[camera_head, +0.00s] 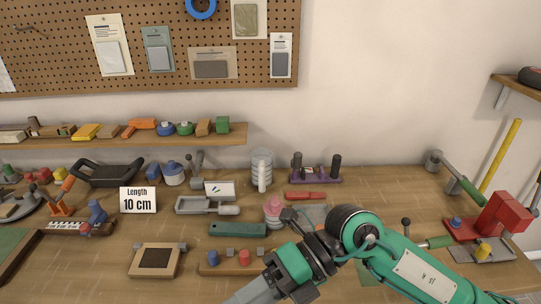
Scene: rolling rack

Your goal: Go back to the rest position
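My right arm, green and black, comes in from the lower right and bends down toward the bottom edge. A grey part at its end (256,291), which looks like the start of my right gripper, is cut off by the bottom edge. Its fingertips are out of view, so I cannot tell whether it is open, shut or holding anything. My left arm and gripper are not in view.
The wooden workbench (395,195) is crowded. A wooden block with blue and red pegs (228,268) is close beside my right arm. A red vise (495,215) and green-handled tool (455,180) stand at right. A "Length 10 cm" sign (138,200) stands at left.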

